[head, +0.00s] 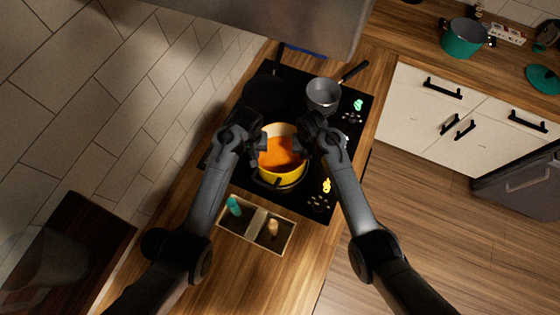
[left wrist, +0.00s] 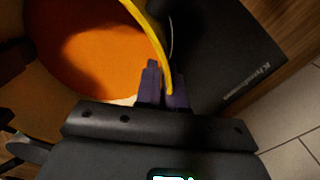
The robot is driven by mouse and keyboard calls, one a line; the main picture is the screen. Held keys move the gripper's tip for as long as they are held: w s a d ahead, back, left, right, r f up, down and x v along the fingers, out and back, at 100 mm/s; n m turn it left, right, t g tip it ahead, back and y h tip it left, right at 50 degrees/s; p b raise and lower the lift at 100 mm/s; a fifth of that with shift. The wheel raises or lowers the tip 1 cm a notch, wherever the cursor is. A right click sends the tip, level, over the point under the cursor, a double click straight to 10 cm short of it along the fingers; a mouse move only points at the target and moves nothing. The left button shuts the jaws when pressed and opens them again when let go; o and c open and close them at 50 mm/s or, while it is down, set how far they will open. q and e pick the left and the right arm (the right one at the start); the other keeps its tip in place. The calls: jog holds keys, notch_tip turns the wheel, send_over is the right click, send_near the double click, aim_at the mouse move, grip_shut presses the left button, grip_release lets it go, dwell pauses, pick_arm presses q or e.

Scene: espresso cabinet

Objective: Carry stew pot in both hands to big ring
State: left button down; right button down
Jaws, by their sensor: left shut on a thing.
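The yellow stew pot (head: 284,179), filled with orange stew, is over the black cooktop (head: 312,205) between my two grippers. My left gripper (head: 258,151) is at the pot's left side, shut on it. In the left wrist view the gripper's fingers (left wrist: 163,88) close around the yellow pot rim (left wrist: 158,50). My right gripper (head: 301,150) is at the pot's right side; its fingertips are too dark to tell open from shut. I cannot make out the big ring or whether the pot touches the cooktop.
A grey saucepan (head: 323,93) and a dark pan (head: 263,88) stand on the far part of the cooktop. A divided tray (head: 284,238) with small items lies at the near edge. A teal pot (head: 463,42) is on the right counter. The range hood overhangs the back.

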pick_arm(q)
jog(key=shift+w+r, duration=0.1)
pick_arm(e)
jog(key=shift+r, duration=0.1)
pick_arm(q)
jog(key=c, duration=1.2)
grip_release()
jog(key=shift+c, duration=0.2)
pick_arm(e)
jog(key=c, duration=1.2)
grip_release()
jog(key=shift+c, duration=0.2)
pick_arm(q)
jog(key=shift+r, duration=0.1)
pick_arm(e)
jog(key=shift+r, duration=0.1)
